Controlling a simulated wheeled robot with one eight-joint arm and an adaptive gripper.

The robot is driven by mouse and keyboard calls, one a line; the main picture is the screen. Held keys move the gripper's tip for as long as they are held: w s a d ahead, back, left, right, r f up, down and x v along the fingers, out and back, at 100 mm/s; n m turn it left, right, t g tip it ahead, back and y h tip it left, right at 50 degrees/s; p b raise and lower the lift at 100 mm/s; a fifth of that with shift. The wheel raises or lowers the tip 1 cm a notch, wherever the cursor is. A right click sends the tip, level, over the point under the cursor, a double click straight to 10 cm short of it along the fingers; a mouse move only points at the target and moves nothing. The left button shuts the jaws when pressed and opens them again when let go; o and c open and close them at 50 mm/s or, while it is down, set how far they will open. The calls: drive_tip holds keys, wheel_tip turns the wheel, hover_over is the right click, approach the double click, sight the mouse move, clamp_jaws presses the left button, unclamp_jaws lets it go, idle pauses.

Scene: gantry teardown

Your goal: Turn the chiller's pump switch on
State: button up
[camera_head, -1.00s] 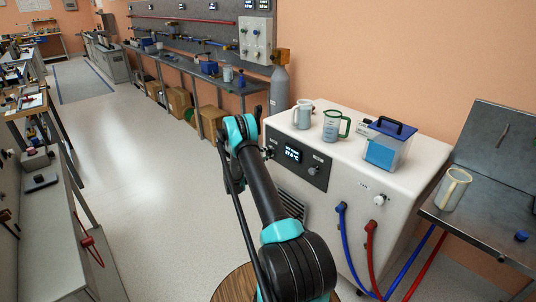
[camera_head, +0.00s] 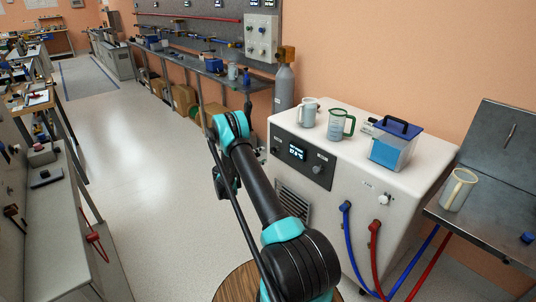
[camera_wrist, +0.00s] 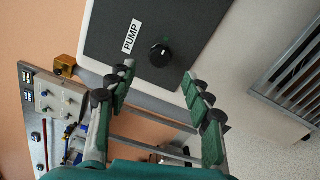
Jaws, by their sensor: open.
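The chiller (camera_head: 340,185) is a white cabinet with a dark control panel on its front, holding a lit display (camera_head: 297,152). In the wrist view, the panel (camera_wrist: 190,25) carries a white PUMP label (camera_wrist: 131,36) and the pump switch (camera_wrist: 160,54), a round black knob with a pale mark. My gripper (camera_wrist: 158,72) is open and empty. Its two green-padded fingers lie on either side of the knob in the picture, apparently short of it and not touching. In the head view, my arm stands left of the chiller and the fingers cannot be made out.
Pale cup (camera_head: 309,112), green-handled jug (camera_head: 340,124) and blue-lidded container (camera_head: 393,145) stand on the chiller. Blue (camera_head: 347,225) and red (camera_head: 374,250) hoses leave its front. A gas cylinder (camera_head: 284,87) stands behind it. Floor (camera_head: 150,190) to the left is clear.

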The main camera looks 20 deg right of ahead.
drive_tip(key=shift+v, duration=2)
drive_tip(key=s+r+m+g+y, duration=0.25)
drive_tip(key=s+r+y, duration=0.55)
drive_tip(key=s+r, duration=0.8)
drive_tip(key=s+a+m+y, duration=0.1)
drive_tip(key=s+a+y, duration=0.2)
drive_tip(key=s, duration=0.7)
drive_tip(key=s+a+f+m+y, duration=0.1)
drive_tip(key=s+a+m+y, duration=0.1)
drive_tip(key=s+a, duration=0.4)
drive_tip(key=s+a+f+m+y, duration=0.1)
drive_tip(key=s+a+y, duration=0.3)
drive_tip(key=s, duration=1.1)
drive_tip(key=shift+s+a, duration=0.25)
drive_tip(key=shift+s, duration=0.05)
drive_tip(key=shift+t, duration=0.25)
